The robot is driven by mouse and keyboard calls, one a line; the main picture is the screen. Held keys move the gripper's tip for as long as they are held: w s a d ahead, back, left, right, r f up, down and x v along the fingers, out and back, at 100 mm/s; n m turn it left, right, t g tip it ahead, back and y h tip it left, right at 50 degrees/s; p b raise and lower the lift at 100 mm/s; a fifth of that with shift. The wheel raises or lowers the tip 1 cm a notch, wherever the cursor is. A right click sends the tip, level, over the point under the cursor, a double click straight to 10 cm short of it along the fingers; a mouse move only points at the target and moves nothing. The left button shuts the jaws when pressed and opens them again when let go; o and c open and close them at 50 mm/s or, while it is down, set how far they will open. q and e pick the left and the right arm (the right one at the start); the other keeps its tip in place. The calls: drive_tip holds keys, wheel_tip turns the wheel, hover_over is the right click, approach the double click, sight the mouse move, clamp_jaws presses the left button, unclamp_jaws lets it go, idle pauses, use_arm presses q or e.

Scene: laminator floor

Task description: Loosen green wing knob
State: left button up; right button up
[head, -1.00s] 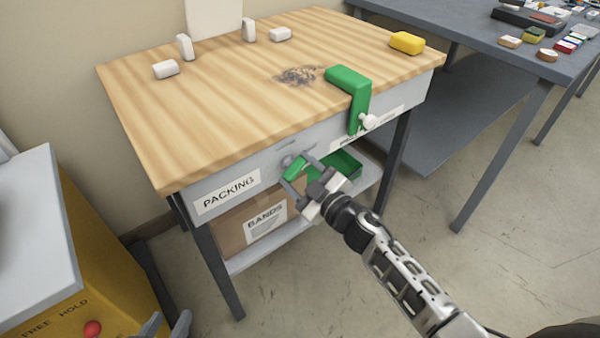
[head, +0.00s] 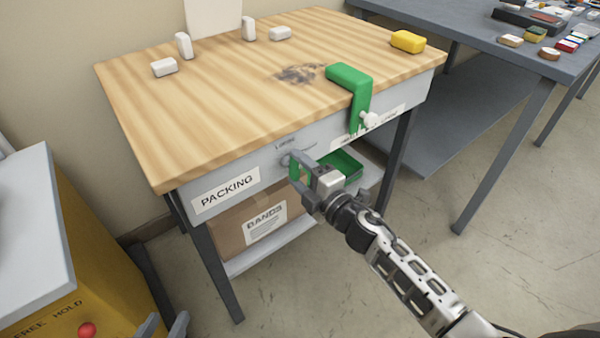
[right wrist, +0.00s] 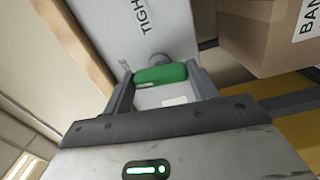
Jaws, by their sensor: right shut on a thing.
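The green wing knob (head: 294,172) sits on the grey front apron of the packing bench (head: 240,163). My right gripper (head: 298,170) is shut on it. The right wrist view shows the green knob (right wrist: 160,74) between the two fingers of my right gripper (right wrist: 162,84), with its round grey mount behind. In the head view the knob stands nearly upright, partly hidden by the fingers. My left gripper (head: 164,328) shows only at the bottom edge, its fingers apart and empty, away from the bench.
A green clamp (head: 359,92) with a white knob grips the bench edge to the right. A green bin (head: 344,166) and a cardboard box (head: 240,228) are below. A yellow machine (head: 85,285) stands at left. The floor at right is clear.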

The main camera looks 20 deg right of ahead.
drive_tip(key=shift+n, duration=0.4)
drive_tip(key=shift+o, duration=0.2)
drive_tip(key=shift+n, duration=0.3)
drive_tip(key=o, duration=1)
drive_tip(key=shift+c, duration=0.2)
drive_tip(key=shift+s+d, duration=0.1)
drive_tip(key=shift+s, duration=0.1)
drive_tip(key=v, duration=1.5)
drive_tip(key=shift+s+b, duration=0.3)
drive_tip(key=shift+b, duration=0.05)
drive_tip(key=shift+d, duration=0.1)
